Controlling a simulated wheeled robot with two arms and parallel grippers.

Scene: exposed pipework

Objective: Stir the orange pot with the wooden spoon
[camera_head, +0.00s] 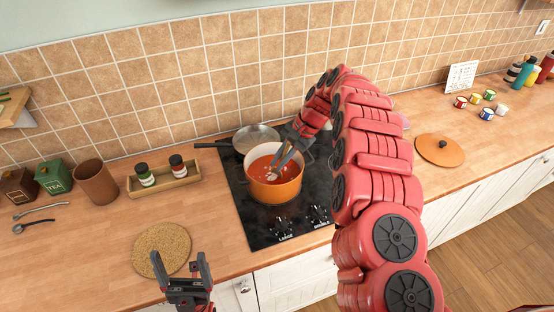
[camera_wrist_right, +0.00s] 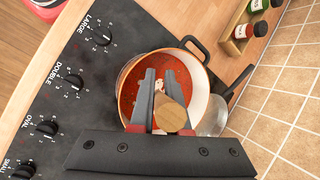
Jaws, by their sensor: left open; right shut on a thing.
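The orange pot (camera_head: 264,194) stands on the black stove and holds red sauce. It also shows in the right wrist view (camera_wrist_right: 203,97). My right gripper (camera_head: 281,160) reaches over the pot and is shut on the wooden spoon (camera_wrist_right: 172,117). The round handle end shows between the fingers in the wrist view, and the lower end is down in the sauce inside the pot. Most of the spoon is hidden by my fingers. My left gripper (camera_head: 181,264) is open and empty, at the front edge of the counter near the cork mat.
A grey pan (camera_head: 256,137) stands behind the pot on the stove (camera_head: 250,222). A wooden spice tray (camera_head: 166,182), a brown cup (camera_head: 96,181) and a round cork mat (camera_head: 162,249) are to the left. An orange lid (camera_head: 439,150) lies to the right.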

